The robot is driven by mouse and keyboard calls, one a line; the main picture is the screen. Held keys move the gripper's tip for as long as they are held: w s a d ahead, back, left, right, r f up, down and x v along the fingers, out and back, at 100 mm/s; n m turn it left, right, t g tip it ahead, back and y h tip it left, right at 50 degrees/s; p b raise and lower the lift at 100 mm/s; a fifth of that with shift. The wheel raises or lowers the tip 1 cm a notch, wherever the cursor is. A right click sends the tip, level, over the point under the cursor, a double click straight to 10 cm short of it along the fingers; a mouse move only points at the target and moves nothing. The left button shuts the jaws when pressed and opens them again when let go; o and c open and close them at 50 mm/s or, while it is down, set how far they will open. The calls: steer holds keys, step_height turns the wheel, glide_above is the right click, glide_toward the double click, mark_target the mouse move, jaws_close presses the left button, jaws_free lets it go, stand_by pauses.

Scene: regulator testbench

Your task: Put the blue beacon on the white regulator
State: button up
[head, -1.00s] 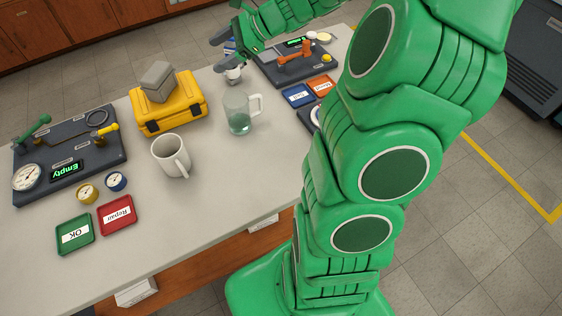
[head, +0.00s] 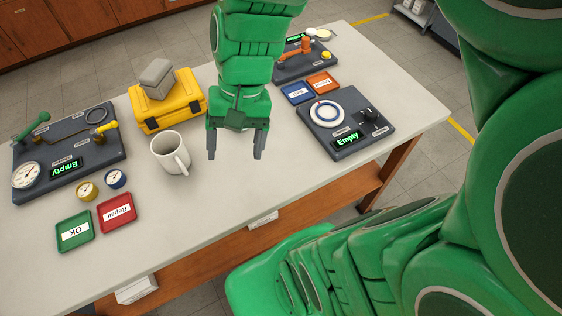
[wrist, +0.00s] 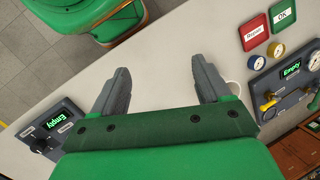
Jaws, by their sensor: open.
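My gripper (head: 236,152) is open and empty, pointing down over the bare middle of the table. In the wrist view its two fingers (wrist: 160,72) are spread with only table top between them. I cannot make out a blue beacon now; my arm covers the part of the table behind the gripper. I cannot tell for sure which thing is the white regulator. A small pale disc (head: 323,34) lies on the far right test board. Two small round gauges, one yellow (head: 87,190) and one blue (head: 116,179), lie at the left.
A white mug (head: 169,154) stands left of my gripper. A yellow case (head: 165,104) carries a grey block (head: 157,78). A board with a blue-ringed dial (head: 345,122) is at right. Green (head: 75,231) and red (head: 117,212) trays lie at left. The table front is clear.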

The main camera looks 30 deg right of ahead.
steer(key=s+d+n+h, duration=0.3)
steer(key=s+d, duration=0.2)
steer(key=s, duration=0.3)
steer(key=shift+r+n, duration=0.15)
steer(key=shift+n, duration=0.25)
stand_by(0.6)
